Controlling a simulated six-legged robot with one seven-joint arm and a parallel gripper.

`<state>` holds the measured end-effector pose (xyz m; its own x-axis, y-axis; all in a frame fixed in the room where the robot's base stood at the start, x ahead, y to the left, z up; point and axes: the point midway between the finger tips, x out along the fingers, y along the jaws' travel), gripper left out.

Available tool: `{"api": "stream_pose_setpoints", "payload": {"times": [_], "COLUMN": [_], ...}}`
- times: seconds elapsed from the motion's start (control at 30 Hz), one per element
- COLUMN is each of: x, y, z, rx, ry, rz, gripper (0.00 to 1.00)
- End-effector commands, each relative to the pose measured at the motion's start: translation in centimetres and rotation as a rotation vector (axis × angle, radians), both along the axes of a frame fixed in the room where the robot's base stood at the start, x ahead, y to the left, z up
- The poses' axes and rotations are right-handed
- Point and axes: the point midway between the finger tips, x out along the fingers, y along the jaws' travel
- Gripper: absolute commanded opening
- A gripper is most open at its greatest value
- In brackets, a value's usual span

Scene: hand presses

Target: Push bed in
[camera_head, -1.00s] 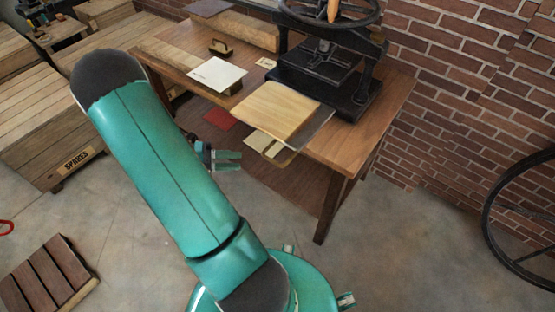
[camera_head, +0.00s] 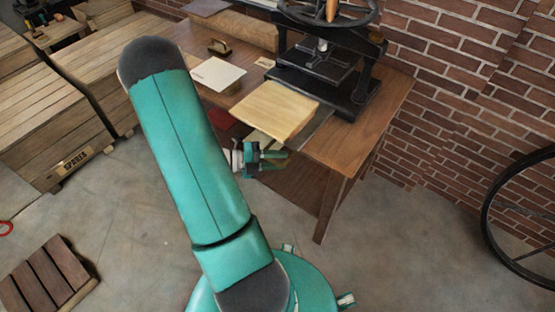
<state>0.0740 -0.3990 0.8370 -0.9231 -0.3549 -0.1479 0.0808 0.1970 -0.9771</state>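The hand press (camera_head: 325,58) stands on the wooden table, with a black frame and a wheel on top. Its bed sticks out toward me: a pale wooden block (camera_head: 275,108) lies on it, and a strip of dark plate (camera_head: 318,124) shows at its right side. My gripper (camera_head: 274,157) is just in front of and below the block's near edge, beside the table's front. Its fingers are small and overlap other shapes here, so I cannot tell whether they are apart or touching the bed.
A white sheet (camera_head: 217,74) and a small brass-coloured holder (camera_head: 218,47) lie on the table (camera_head: 370,112) left of the press. A crate (camera_head: 50,125) stands at left, a slatted pallet (camera_head: 45,275) at lower left, a large wheel (camera_head: 520,220) at right. The floor (camera_head: 400,260) at lower right is clear.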

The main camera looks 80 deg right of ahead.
Motion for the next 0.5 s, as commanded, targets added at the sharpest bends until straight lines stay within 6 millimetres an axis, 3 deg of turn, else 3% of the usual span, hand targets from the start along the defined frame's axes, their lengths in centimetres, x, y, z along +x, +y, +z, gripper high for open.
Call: {"api": "stream_pose_setpoints", "payload": {"times": [0.27, 0.43, 0.5], "x": [-0.21, -0.20, -0.19], "y": [-0.07, -0.06, -0.04], "z": [-0.04, -0.05, -0.09], "rx": [0.000, 0.000, 0.002], "ry": [0.000, 0.000, -0.001], "rz": [0.001, 0.000, 0.000], "gripper": [0.33, 0.01, 0.00]}}
